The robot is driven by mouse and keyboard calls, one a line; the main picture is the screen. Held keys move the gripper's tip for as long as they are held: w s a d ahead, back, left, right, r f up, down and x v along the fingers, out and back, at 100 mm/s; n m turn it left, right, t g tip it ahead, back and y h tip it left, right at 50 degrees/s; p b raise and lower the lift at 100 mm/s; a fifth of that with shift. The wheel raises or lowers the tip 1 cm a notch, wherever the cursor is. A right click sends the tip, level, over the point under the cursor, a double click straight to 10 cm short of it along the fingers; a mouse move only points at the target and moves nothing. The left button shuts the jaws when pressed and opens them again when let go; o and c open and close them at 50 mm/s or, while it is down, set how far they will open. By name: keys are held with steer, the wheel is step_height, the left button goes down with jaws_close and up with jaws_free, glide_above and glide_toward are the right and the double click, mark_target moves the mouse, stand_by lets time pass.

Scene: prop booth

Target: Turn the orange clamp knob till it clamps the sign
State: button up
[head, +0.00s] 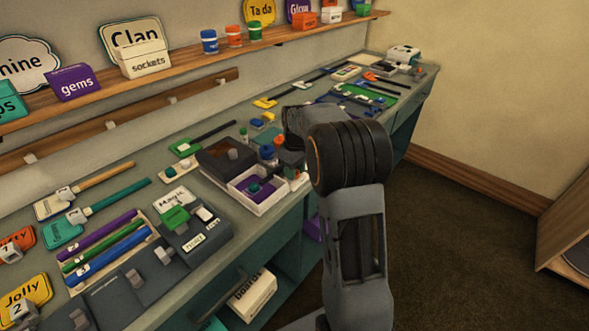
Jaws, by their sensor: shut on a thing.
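My gripper (291,156) points down over the front edge of the bench, at the end of my dark arm. It is small and partly hidden by the arm. A small orange-red part, which looks like the orange clamp knob (297,177), shows just below it. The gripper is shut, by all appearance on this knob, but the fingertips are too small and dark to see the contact. The sign and clamp jaws cannot be made out here, so I cannot tell how tightly the sign is held.
A white tray with a purple inside (243,195) and a dark box (225,158) stand left of my gripper. A grey device with a green block (196,237) lies nearer. A shelf (200,56) with signs and jars runs along the wall. The floor (450,235) at right is clear.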

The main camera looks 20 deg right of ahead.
steer(key=m+p, duration=0.1)
steer(key=m, duration=0.6)
steer(key=shift+p, duration=0.35)
steer(key=m, duration=0.4)
steer(key=shift+r+p, duration=0.1)
steer(key=shift+p, duration=0.2)
steer(key=m, duration=0.3)
steer(key=shift+m+t, duration=0.3)
steer(key=m+p, duration=0.1)
steer(key=m, duration=0.2)
steer(key=shift+m, duration=0.3)
steer(key=m, duration=0.3)
steer(key=shift+m, duration=0.3)
steer(key=m, duration=0.6)
steer(key=shift+s+h, duration=0.1)
steer(key=shift+h, duration=0.2)
